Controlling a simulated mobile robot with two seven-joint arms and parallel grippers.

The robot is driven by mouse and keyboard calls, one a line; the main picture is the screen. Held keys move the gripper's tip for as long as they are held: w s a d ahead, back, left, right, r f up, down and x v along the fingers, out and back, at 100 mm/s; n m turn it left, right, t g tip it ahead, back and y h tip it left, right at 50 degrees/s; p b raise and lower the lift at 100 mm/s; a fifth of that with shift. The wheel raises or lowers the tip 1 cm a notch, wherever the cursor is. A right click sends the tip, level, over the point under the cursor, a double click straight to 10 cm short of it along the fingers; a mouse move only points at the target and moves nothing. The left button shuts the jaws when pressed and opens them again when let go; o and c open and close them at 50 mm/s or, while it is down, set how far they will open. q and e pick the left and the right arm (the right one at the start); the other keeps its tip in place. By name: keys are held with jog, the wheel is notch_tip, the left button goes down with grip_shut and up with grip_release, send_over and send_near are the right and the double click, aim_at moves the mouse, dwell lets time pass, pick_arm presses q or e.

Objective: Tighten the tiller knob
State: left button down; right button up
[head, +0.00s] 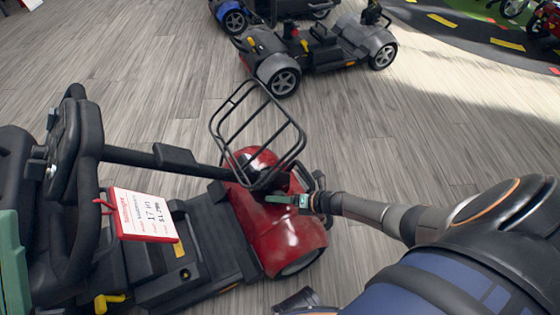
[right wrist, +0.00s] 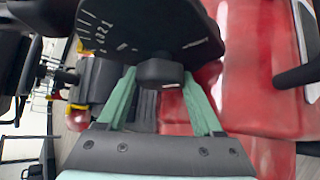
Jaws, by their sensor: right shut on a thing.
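The red scooter (head: 285,232) stands at lower middle in the head view, its black tiller (head: 205,170) running from the handlebar on the left to the red front. My right gripper (head: 278,199) reaches in from the right to the tiller's foot, below the wire basket. In the right wrist view its two green fingers are on either side of a black round knob (right wrist: 160,72), and the gripper is shut on it. The knob sits under a dark plate with white marks (right wrist: 135,25). In the head view I cannot make out the knob.
A wire basket (head: 246,146) stands close above my right gripper. A price card (head: 146,214) hangs by the tiller. A grey scooter (head: 325,48) stands behind. A green object (head: 12,265), unclear to me, is at the left edge. The wood floor (head: 430,135) at right is clear.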

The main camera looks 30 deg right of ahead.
jog(key=o, duration=1.4)
jog(key=shift+c, duration=0.2)
pick_arm(q)
notch_tip(320, 180, up, 6)
jog(key=p, duration=0.5)
jog(key=shift+a+m+p, duration=0.3)
jog(key=shift+a+p, duration=0.05)
jog(key=shift+a, duration=0.05)
pick_arm(e)
jog(key=v, duration=1.2)
jog(key=shift+d, duration=0.15)
pick_arm(q)
jog(key=shift+s, duration=0.1)
pick_arm(e)
jog(key=shift+s+r, duration=0.1)
jog(key=shift+r, duration=0.05)
